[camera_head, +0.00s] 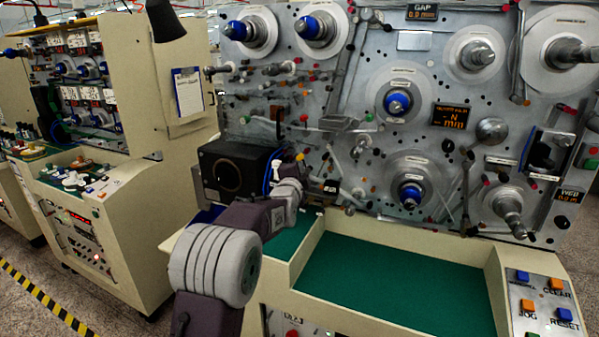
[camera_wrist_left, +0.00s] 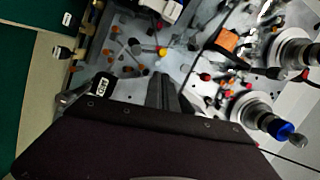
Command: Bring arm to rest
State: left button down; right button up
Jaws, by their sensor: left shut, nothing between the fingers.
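My left arm (camera_head: 215,262) rises from the bottom of the head view toward the winding machine panel (camera_head: 330,95). Its wrist end stands in front of the panel, beside a black box with a round opening (camera_head: 230,172). In the left wrist view my left gripper (camera_wrist_left: 165,84) points at the panel; its dark fingers are together with nothing between them. The panel's spindles stand to the right in that view, one with a blue tip (camera_wrist_left: 283,130). My right gripper is in neither view.
A green-floored tray (camera_head: 390,285) lies below the panel, empty where it shows. A button panel (camera_head: 545,305) is at the lower right. The panel carries protruding spindles, rollers and knobs close to my left gripper. Another machine (camera_head: 110,180) stands at the left.

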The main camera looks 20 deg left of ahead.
pick_arm(q)
jog(key=s+d+r+h, duration=0.1)
jog(key=s+d+r, duration=0.1)
jog(key=s+d, duration=0.15)
jog(key=s+d+f+n+g+h, duration=0.2)
jog(key=s+d+f+g, duration=0.35)
jog(key=s+f, duration=0.7)
jog(key=s+d+f+n+g, duration=0.1)
jog(key=s+f+n+g, duration=0.4)
jog(key=s+f, duration=0.4)
jog(key=s+d+f+n+g, duration=0.1)
jog(key=s+f+n+g, duration=0.4)
jog(key=s+f, duration=0.5)
jog(key=s+n, duration=0.1)
jog(key=s, duration=0.4)
jog(key=shift+s+n+h, duration=0.25)
jog(key=shift+n+h, duration=0.05)
